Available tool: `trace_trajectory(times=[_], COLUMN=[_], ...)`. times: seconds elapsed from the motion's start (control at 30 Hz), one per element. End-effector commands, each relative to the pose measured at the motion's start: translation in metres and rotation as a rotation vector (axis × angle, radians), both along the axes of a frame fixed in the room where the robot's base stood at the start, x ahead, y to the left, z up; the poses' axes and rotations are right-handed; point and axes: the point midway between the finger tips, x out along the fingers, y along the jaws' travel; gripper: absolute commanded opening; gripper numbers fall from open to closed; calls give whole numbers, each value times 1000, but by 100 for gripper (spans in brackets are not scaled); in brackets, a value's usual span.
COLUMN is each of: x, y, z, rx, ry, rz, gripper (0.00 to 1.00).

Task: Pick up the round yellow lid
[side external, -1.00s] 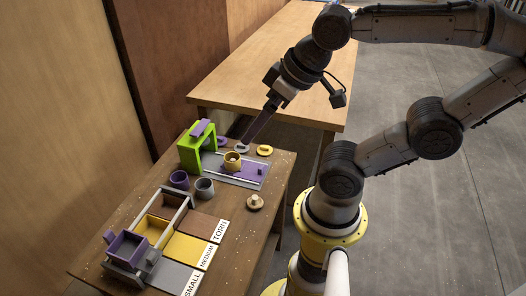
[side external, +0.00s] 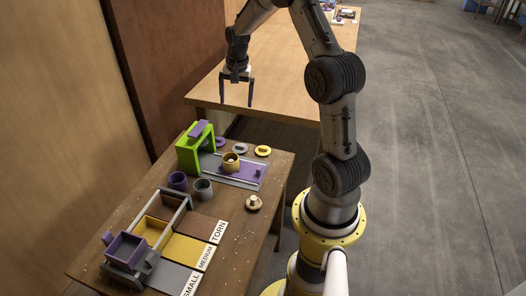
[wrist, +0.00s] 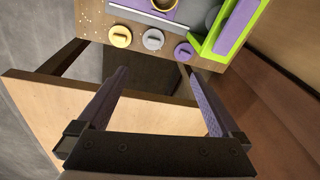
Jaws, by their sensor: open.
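The round yellow lid (side external: 263,151) lies flat on the dark wooden table, at the right end of a row of lids. The yellow lid also shows in the wrist view (wrist: 120,36), at the left of the row, with its raised grip bar up. My gripper (side external: 236,104) is open and empty, well above and behind the lids in the side view. In the wrist view both fingers (wrist: 160,85) are spread wide, with nothing between them but the gap beyond the table's edge.
A grey lid (side external: 240,150) and a purple lid (side external: 220,142) lie beside the yellow one. A green frame (side external: 190,147) stands left of them. A yellow cup (side external: 231,165) holding a mushroom sits on the purple slide.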

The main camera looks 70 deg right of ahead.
Motion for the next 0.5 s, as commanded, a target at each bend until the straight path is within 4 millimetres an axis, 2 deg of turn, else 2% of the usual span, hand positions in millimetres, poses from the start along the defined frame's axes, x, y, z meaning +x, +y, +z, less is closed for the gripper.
trace_trajectory(times=[0.03,0.1,0.2,0.3,0.37,0.5], x=[-15,-33,-57,-69,-71,-72], y=[-18,-33,-43,-49,-50,-49], z=[-27,-53,-81,-90,-94,-116], rx=[31,66,109,124,125,126], ry=[35,68,107,119,118,120], rz=[-48,-97,-149,-177,-182,-181], gripper=[100,100,100,100,100,100])
